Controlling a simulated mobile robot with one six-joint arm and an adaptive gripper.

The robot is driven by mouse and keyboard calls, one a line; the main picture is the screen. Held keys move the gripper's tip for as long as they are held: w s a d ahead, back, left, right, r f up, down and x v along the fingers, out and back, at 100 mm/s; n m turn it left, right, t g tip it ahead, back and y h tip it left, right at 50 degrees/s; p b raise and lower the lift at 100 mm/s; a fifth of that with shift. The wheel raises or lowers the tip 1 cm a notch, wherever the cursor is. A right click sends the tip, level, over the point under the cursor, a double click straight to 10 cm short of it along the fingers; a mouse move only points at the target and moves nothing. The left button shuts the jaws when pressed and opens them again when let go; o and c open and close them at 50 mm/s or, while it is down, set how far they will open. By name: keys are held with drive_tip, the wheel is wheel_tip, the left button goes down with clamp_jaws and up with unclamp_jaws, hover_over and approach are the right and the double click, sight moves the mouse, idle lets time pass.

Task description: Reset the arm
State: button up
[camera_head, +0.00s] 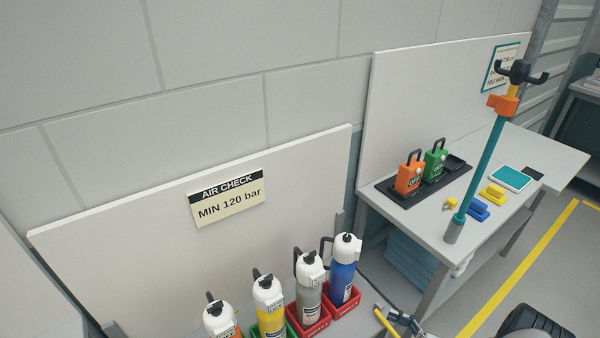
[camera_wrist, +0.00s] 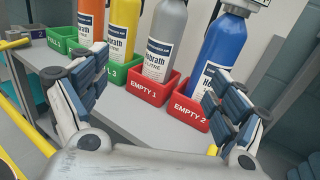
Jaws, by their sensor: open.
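My gripper (camera_wrist: 155,105) shows in the wrist view with its two padded fingers spread wide and nothing between them. Beyond it stand several upright cylinders in small bins on a grey bench. The grey cylinder (camera_wrist: 165,45) is in a red bin marked EMPTY 1 (camera_wrist: 150,92), and the blue cylinder (camera_wrist: 222,55) is in a red bin marked EMPTY 2 (camera_wrist: 182,112). The yellow cylinder (camera_wrist: 122,35) and the orange cylinder (camera_wrist: 90,22) stand in green bins to the left. In the head view, the cylinders line up at the bottom centre; the gripper fingers are not clearly seen there.
In the head view, a white board with an AIR CHECK sign (camera_head: 227,197) reading MIN 120 bar stands behind the cylinders. A side table (camera_head: 420,215) at right holds a black tray (camera_head: 400,190) with orange and green devices. A teal pole (camera_head: 482,165) rises at its front edge.

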drive_tip(key=a+r+n+g+h, duration=0.3)
drive_tip(key=r+n+g, duration=0.25)
drive_tip(key=r, duration=0.75)
drive_tip(key=a+r+n+g+h, duration=0.2)
drive_tip(key=a+r+n+g, duration=0.2)
drive_tip(key=r+n, duration=0.55)
drive_tip(key=s+a+r+n+t+h, duration=0.1)
drive_tip(key=s+r+n+t+h, duration=0.2)
drive_tip(key=s+r, duration=0.6)
drive_tip(key=s+a+r+n+t+h, duration=0.2)
drive_tip(key=s+r+n+t+h, duration=0.1)
drive_tip(key=s+r+n+h, duration=0.2)
drive_tip(key=s+r+h, duration=0.2)
drive_tip(key=s+r, duration=0.2)
drive_tip(key=shift+a+r+n+h, duration=0.3)
drive_tip(key=shift+r+h, duration=0.1)
